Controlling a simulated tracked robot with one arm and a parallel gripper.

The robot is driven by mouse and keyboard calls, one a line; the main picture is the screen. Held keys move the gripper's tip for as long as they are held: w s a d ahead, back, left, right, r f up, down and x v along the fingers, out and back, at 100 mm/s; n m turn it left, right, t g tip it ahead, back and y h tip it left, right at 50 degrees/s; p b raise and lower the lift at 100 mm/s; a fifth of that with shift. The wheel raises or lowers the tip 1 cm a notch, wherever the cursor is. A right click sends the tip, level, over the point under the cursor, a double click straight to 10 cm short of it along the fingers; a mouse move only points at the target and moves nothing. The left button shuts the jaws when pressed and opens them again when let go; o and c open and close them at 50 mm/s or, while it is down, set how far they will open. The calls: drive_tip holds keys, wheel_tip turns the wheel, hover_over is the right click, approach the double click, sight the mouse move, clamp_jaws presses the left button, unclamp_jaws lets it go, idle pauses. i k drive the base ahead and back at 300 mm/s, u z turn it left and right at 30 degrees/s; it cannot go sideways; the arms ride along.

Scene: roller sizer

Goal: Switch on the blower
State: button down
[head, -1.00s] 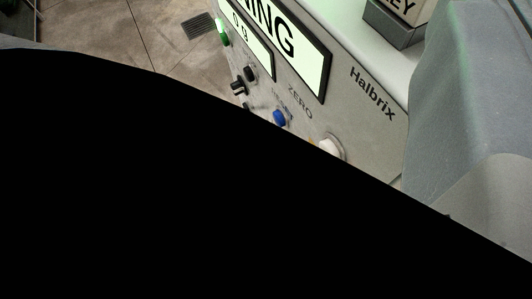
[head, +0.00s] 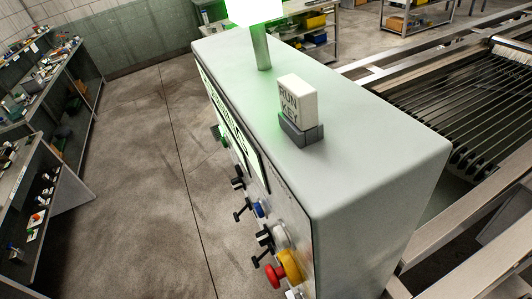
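A grey control console (head: 370,130) stands in the middle of the head view, seen from above and to one side. Its front panel faces left at a steep angle, so the labels there are hard to read. Down the panel are a green button (head: 216,132), black knobs or switches (head: 238,183), a blue button (head: 260,209), a pale round button (head: 280,235) and a red mushroom button (head: 285,270) on a yellow collar. I cannot tell which control belongs to the blower. A white block marked "RUN KEY" (head: 297,100) sits in a grey holder on top. My gripper is not in view.
A lit green-white lamp (head: 254,10) stands on a post on the console. The roller bed (head: 450,110) with metal rails lies at the right. Cluttered benches (head: 45,190) line the left, and shelves stand at the back. The concrete floor (head: 150,150) left of the console is clear.

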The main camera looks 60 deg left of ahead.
sight(255, 261)
drive_tip(key=u, duration=0.1)
drive_tip(key=k, duration=1.25)
drive_tip(key=u, duration=0.75)
